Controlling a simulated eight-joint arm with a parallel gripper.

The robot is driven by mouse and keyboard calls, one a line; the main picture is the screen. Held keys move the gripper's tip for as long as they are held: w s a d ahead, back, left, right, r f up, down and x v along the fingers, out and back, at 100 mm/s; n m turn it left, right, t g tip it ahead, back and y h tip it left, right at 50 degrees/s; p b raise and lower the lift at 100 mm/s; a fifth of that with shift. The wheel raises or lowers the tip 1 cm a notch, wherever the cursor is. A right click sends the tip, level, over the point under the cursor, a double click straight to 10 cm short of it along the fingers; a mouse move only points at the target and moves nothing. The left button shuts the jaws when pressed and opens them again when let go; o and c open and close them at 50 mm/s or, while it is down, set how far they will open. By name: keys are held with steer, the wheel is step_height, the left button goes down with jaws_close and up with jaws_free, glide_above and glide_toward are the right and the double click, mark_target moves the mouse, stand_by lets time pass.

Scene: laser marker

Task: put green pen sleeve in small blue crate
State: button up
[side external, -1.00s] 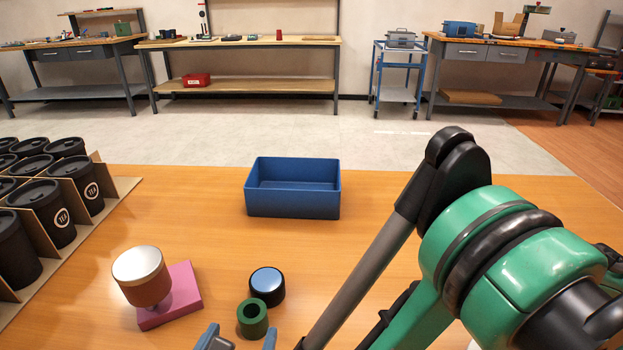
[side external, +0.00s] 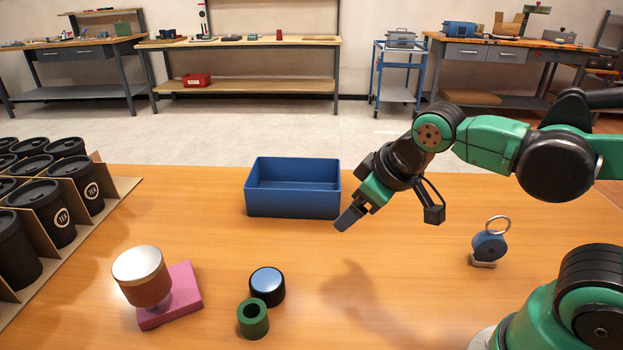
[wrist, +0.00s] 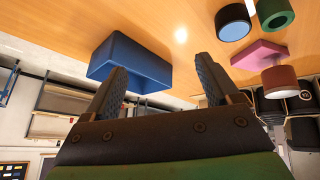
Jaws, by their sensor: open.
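The green pen sleeve (side external: 253,319), a short hollow cylinder, stands on the table at the front, touching or very near a black cylinder with a shiny top. It also shows at the top right of the wrist view (wrist: 274,13). The small blue crate (side external: 292,211) stands farther back on the table and looks empty; it also shows in the wrist view (wrist: 120,55). My gripper (side external: 349,217) is above the table, just right of the crate and well away from the sleeve. Its fingers (wrist: 163,95) are apart with nothing between them.
The black cylinder (side external: 267,286) stands beside the sleeve. A copper-coloured round piece (side external: 142,282) rests on a pink block (side external: 186,290) to the left. Black tea canisters (side external: 54,218) in a cardboard divider fill the left edge. A blue ring-topped item (side external: 489,246) stands at right.

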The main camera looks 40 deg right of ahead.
steer(key=shift+o, duration=0.5)
steer(key=m, duration=0.1)
steer(key=d+m, duration=0.1)
steer(key=shift+s+d+r+m+t, duration=0.1)
steer(key=shift+s+m+t, duration=0.2)
steer(key=shift+s+t, duration=0.1)
steer(key=m+g+y, duration=0.5)
steer(key=m+g, duration=0.2)
steer(key=m, duration=1.1)
glide_above(252, 312)
steer(key=s+d, duration=0.1)
steer(key=d, duration=0.1)
step_height(252, 312, down, 7)
steer(key=shift+a+f, duration=0.1)
steer(key=shift+f, duration=0.05)
steer(key=shift+a+f, duration=0.3)
steer(key=shift+f, duration=0.3)
steer(key=shift+x, duration=2.2)
steer(key=shift+s, duration=0.1)
